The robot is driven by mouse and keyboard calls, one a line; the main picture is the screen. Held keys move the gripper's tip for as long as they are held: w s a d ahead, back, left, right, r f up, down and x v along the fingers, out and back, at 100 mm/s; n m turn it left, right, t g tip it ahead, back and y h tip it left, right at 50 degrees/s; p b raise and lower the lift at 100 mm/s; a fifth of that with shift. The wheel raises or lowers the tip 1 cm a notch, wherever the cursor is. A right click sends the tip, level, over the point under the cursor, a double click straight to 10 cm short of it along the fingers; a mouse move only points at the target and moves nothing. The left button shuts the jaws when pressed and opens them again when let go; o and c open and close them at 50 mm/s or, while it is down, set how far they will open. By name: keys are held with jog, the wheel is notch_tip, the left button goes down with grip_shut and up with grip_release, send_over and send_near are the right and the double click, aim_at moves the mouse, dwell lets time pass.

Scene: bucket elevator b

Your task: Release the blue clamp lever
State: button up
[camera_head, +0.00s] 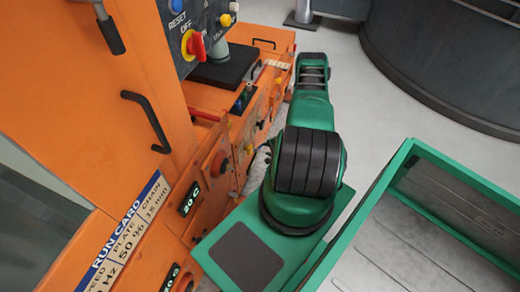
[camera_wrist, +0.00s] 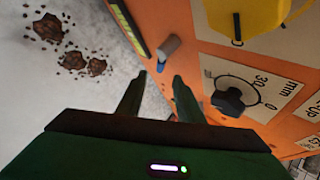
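In the wrist view a short grey-blue peg-like handle (camera_wrist: 169,46) stands out from the orange machine, just beyond my fingertips; it looks like the blue clamp lever, but its mount is partly out of sight. My gripper (camera_wrist: 159,76) is open, with its two green fingers apart and nothing between them. The handle lies ahead of the gap, towards the right finger, and appears apart from both fingers. In the head view my green arm reaches along the machine's right side, and the gripper cannot be made out. A small blue part (camera_head: 238,105) shows on the machine there; I cannot tell whether it is the same lever.
A black knob (camera_wrist: 234,98) on a millimetre dial and a yellow knob (camera_wrist: 245,14) sit right of the fingers. Brown debris (camera_wrist: 48,28) lies on the pale floor at left. In the head view a green-rimmed bin (camera_head: 410,147) stands right of my arm.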

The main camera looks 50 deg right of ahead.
jog(key=x, duration=0.9)
jog(key=shift+w+d+f, duration=0.2)
jog(key=shift+d+f, duration=0.1)
grip_shut()
